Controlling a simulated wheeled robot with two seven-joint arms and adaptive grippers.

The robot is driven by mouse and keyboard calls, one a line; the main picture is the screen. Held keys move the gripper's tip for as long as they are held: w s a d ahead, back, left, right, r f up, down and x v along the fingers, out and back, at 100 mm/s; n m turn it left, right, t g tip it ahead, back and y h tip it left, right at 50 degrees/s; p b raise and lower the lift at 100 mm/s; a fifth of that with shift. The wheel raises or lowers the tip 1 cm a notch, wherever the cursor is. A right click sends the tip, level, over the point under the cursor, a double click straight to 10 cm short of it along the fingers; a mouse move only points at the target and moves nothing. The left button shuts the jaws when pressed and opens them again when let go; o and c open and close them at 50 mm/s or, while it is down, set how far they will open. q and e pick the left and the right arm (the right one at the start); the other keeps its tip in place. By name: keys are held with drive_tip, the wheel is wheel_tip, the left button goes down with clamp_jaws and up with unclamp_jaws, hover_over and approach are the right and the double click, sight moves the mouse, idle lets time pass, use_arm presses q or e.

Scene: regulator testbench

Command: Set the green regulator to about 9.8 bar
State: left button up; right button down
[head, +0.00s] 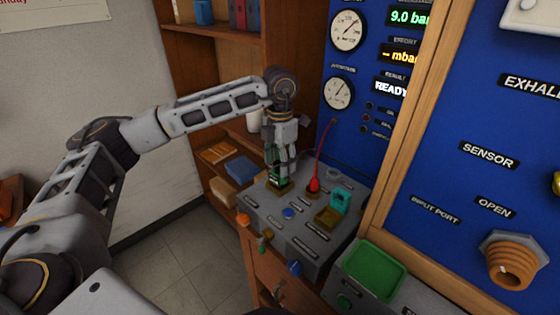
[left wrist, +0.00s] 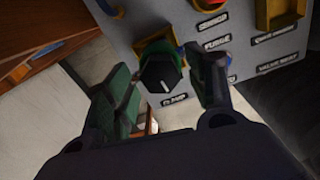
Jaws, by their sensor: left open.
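The regulator knob (left wrist: 160,72) shows in the left wrist view as a black cap with a white pointer line on a green collar. In the head view, my left gripper (head: 280,176) points down over the back left of the grey bench box (head: 284,219). In the left wrist view, my left gripper (left wrist: 165,88) is open, with one finger on each side of the knob. Contact cannot be told. In the head view the gripper largely hides the knob. The pressure display (head: 409,18) reads 9.0 bar. My right gripper is not in view.
A red plug with a cable (head: 314,185) and a teal block (head: 340,198) stand to the right on the box. A green tray (head: 375,270) is at the front right. Wooden shelves (head: 213,150) stand behind. Free floor (head: 165,262) lies at the left.

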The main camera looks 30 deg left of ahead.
use_arm(q)
drive_tip(key=shift+c, duration=0.3)
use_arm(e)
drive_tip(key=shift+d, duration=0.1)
use_arm(q)
drive_tip(key=c, duration=1)
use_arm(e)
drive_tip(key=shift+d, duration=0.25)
